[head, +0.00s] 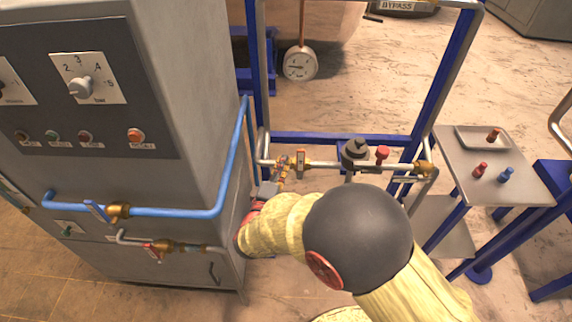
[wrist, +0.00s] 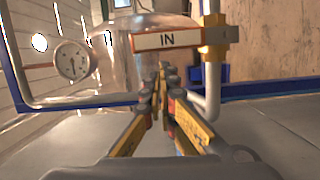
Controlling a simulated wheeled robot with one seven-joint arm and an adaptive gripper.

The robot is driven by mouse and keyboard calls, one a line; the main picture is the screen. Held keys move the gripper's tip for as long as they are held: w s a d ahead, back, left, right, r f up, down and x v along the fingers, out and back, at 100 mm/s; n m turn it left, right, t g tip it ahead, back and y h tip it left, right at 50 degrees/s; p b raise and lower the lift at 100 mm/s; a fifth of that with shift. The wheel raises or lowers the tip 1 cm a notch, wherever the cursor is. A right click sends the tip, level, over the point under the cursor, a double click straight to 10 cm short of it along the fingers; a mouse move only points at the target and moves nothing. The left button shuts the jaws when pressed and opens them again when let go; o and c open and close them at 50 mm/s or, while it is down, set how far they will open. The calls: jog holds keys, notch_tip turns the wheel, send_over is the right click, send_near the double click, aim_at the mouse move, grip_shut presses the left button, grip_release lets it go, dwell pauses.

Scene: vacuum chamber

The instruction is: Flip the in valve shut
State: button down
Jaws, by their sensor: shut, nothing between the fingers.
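The in valve shows in the wrist view as a brass body (wrist: 213,36) on a grey pipe. Its flat handle (wrist: 178,39), with an orange border and a white IN label, sticks out leftward across the pipe. My gripper (wrist: 162,78) is shut and empty, with its fingertips just below the handle in the picture; whether they touch it is unclear. In the head view my gripper (head: 283,172) reaches the left end of the brass-fitted pipe, partly hidden by my yellow arm. A small orange-and-white handle (head: 300,162) stands crosswise there; its label is unreadable.
A grey cabinet (head: 190,80) with blue piping (head: 175,211) stands close on the left. A dark knob (head: 354,151) and red knob (head: 382,153) sit along the pipe. A blue frame (head: 330,137) surrounds it. A side table (head: 515,195) holds small parts at right.

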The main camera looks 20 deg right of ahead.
jog(key=s+a+p, duration=0.1)
jog(key=s+a, duration=0.6)
jog(key=a, duration=0.1)
jog(key=shift+s, duration=0.35)
jog(key=shift+f, duration=0.1)
